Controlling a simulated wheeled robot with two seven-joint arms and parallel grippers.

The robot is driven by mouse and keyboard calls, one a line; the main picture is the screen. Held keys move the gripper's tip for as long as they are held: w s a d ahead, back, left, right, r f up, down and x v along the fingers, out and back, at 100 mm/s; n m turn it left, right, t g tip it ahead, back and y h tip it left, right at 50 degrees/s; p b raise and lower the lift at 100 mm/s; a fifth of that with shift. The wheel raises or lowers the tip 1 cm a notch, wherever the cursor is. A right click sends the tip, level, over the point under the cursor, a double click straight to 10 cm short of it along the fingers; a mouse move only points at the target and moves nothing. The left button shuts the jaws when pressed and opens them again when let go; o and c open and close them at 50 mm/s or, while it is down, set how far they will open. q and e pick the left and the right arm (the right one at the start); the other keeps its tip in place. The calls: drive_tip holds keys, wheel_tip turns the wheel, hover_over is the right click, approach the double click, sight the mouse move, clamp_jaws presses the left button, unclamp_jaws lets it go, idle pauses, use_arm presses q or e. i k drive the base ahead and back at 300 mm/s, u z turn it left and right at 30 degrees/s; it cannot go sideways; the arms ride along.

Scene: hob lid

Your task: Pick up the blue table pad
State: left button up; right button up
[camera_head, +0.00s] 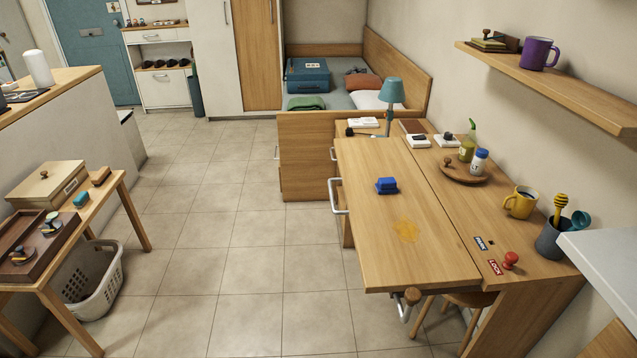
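The blue table pad (387,185) is a small, dark blue, block-like piece with a raised top. It rests on the wooden table leaf (370,235), near the middle of its far half. Neither of my grippers is in view.
A strip of desk along the right holds a round tray (464,172) with bottles, a yellow mug (521,202) and a red knob (510,260). A white handle (337,197) juts from the leaf's left edge. A side table (112,190) stands at left. Tiled floor between is clear.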

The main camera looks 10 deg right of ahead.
sight(388, 185)
drive_tip(key=u, duration=0.7)
drive_tip(key=i, duration=3.25)
drive_tip(key=z, duration=2.05)
